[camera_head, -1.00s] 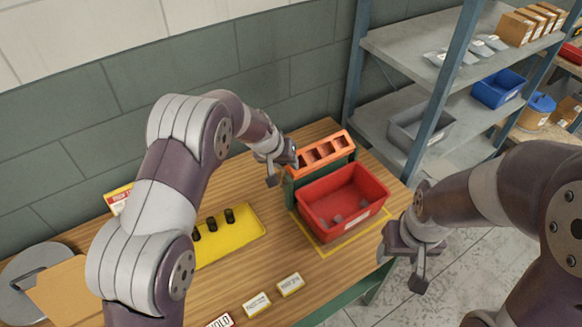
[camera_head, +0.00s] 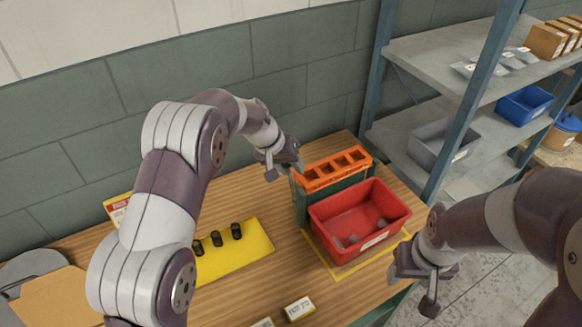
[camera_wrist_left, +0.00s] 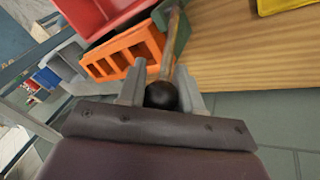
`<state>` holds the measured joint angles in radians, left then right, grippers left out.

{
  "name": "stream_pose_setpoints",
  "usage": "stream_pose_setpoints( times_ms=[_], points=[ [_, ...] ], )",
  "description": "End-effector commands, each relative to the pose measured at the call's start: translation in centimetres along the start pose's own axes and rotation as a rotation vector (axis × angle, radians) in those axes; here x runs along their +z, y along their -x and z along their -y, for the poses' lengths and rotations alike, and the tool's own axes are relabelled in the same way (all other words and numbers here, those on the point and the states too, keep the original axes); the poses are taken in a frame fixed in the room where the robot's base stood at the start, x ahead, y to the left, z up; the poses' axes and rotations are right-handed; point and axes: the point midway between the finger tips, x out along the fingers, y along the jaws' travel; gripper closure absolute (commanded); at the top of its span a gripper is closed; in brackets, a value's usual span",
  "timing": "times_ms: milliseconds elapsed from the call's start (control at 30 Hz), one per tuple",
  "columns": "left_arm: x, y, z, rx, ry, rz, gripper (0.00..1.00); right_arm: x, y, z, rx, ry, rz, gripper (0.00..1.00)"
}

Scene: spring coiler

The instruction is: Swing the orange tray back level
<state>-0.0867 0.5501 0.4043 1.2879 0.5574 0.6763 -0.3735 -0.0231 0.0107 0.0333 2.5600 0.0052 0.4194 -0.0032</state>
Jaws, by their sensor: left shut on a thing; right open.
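The orange tray (camera_head: 335,169), with several compartments, sits on top of a green stand (camera_head: 313,209) behind the red bin. It looks close to level, but its exact angle is hard to tell. The tray also shows in the left wrist view (camera_wrist_left: 122,51). My left gripper (camera_head: 284,170) is at the tray's left end. In the left wrist view it is shut on a lever with a black ball knob (camera_wrist_left: 161,95), the rod running between the fingers toward the green stand. My right gripper (camera_head: 418,282) is open and empty, right of the red bin.
The red bin (camera_head: 347,206) holds a few grey pieces and stands on a yellow-outlined spot. A yellow mat (camera_head: 240,256) with black cylinders lies left. Small sign blocks (camera_head: 299,308) stand near the front. A grey shelf (camera_head: 425,50) rises behind right.

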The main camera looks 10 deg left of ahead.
Motion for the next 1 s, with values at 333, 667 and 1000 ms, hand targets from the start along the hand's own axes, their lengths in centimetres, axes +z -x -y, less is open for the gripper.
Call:
stream_pose_setpoints(
  times_ms=[333, 667, 1000],
  points=[
    [0.1, -0.2, 0.1, -0.002, 0.000, 0.003, 1.00, 0.0, -0.1, 0.0, 0.000, 0.000, 0.000, 0.41],
    [0.0, -0.1, 0.1, -0.001, -0.001, 0.000, 0.41, 0.0, 0.0, 0.0, 0.000, 0.000, 0.000, 0.41],
    [-0.1, 5.2, 0.2, -0.002, -0.001, -0.007, 0.41, 0.2, -1.9, 0.0, 0.000, 0.000, 0.000, 0.41]
  ],
)
